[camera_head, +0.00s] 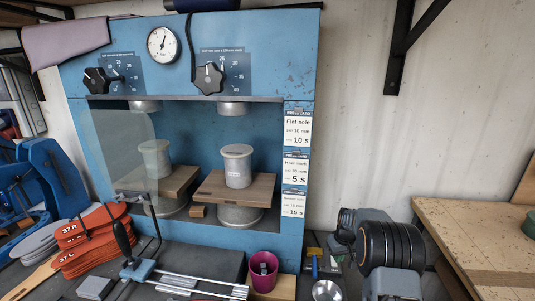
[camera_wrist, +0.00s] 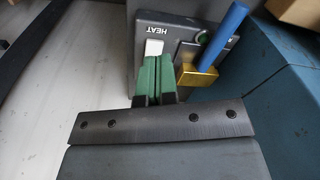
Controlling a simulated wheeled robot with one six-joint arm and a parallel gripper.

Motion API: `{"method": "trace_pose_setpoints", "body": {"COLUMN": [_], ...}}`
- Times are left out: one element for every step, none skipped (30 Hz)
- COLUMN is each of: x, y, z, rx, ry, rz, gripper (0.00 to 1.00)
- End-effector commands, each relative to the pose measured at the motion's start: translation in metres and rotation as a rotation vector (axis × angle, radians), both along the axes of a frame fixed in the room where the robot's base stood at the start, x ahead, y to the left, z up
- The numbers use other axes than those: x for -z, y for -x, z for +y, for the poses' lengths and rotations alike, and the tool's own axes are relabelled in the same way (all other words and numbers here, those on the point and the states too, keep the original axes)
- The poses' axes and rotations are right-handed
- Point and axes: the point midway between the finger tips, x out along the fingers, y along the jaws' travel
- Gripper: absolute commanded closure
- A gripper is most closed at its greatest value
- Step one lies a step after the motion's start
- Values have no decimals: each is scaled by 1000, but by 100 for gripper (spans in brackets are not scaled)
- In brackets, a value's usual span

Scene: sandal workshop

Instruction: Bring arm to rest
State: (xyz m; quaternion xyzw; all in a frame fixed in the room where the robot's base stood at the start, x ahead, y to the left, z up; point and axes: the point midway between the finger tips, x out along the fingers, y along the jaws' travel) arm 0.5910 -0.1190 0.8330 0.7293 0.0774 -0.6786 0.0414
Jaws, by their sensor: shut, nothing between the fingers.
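My gripper (camera_wrist: 156,62) shows in the wrist view with its two green fingers pressed together and nothing between them. Its tips are in front of a dark panel marked HEAT (camera_wrist: 172,30); I cannot tell whether they touch it. I cannot make out the gripper in the head view.
The blue press (camera_head: 190,30) holds a cylinder on each of two wooden blocks. Red soles (camera_head: 90,240) are stacked at left.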

Motion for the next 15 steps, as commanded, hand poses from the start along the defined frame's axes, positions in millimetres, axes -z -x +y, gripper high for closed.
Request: {"method": "trace_pose_setpoints", "body": {"x": [0,-3,-11,-17,-24,-33,-41,-48,-59,-66,-73,-83,-90,-97,-105], "y": [17,26,39,49,58,70,79,89,101,111,121,134,144,154,167], "z": [4,7,12,17,21,26,31,35,41,46,50,56,61,65,70], "rx": [40,63,92,113,130,150,164,177,193,203,214,224,232,239,245], "ry": [-6,-7,-7,-6,-5,-1,1,3,6,8,11,15,17,20,23], "rz": [33,48,63,71,79,84,87,89,88,87,86,81,77,71,62], "gripper": [100,100,100,100,100,100,100,100,100,100,100,100,100,100,100]}}
